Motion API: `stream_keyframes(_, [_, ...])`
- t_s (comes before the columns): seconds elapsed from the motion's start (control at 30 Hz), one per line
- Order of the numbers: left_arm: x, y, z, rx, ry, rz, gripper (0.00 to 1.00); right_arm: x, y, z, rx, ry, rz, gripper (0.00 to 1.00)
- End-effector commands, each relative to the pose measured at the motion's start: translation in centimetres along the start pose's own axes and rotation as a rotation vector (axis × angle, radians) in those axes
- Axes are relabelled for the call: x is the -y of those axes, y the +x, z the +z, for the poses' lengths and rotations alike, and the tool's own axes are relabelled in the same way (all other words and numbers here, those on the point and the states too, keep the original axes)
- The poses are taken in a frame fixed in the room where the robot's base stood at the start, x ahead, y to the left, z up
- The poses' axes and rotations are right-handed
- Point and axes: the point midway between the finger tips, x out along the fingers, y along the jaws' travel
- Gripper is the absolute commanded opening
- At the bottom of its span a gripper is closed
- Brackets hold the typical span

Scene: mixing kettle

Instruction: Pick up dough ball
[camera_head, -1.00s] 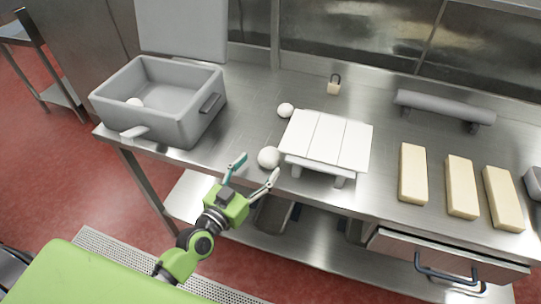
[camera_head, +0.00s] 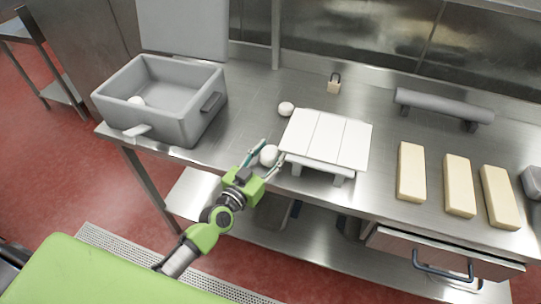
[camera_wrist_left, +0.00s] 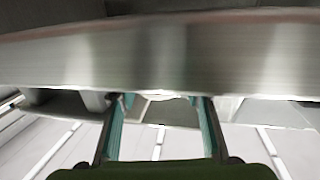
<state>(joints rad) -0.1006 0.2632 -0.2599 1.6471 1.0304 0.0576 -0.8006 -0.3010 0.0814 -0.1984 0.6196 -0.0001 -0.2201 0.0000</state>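A white dough ball (camera_head: 268,155) sits near the front edge of the steel table, left of the white slatted board. My left gripper (camera_head: 272,150) is open at this ball, with one finger on each side; contact cannot be told. In the left wrist view the gripper's two fingers (camera_wrist_left: 160,112) stand apart, and a small white piece, probably the ball, shows between their tips, mostly hidden. A second dough ball (camera_head: 286,109) lies farther back. A third (camera_head: 136,101) is inside the grey bin. My right gripper is not in view.
The grey bin (camera_head: 165,128) stands at the table's left end. The white slatted board (camera_head: 325,140) stands right of the near ball. Several pale blocks (camera_head: 411,172), a grey roller (camera_head: 444,105) and a small padlock-like item (camera_head: 334,84) are also on the table (camera_head: 240,110).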

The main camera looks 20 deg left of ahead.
Motion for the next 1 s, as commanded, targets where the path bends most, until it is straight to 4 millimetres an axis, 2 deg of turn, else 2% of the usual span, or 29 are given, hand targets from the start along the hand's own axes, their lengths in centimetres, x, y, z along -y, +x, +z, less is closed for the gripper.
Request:
stream_keyframes(0.37, [0.0, 0.0, -0.2, -0.001, -0.001, 0.000, 0.19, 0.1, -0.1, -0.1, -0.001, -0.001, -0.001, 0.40])
stream_keyframes(0.57, [0.0, -0.1, -1.8, -0.004, -0.003, -0.002, 0.19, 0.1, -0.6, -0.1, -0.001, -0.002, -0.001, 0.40])
stream_keyframes(0.77, [0.0, -3.7, -1.1, 0.003, 0.001, 0.000, 0.19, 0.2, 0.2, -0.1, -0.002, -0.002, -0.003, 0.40])
stream_keyframes(1.0, [-0.1, -9.8, -0.7, 0.003, 0.001, 0.002, 0.19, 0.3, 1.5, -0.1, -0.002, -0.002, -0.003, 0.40])
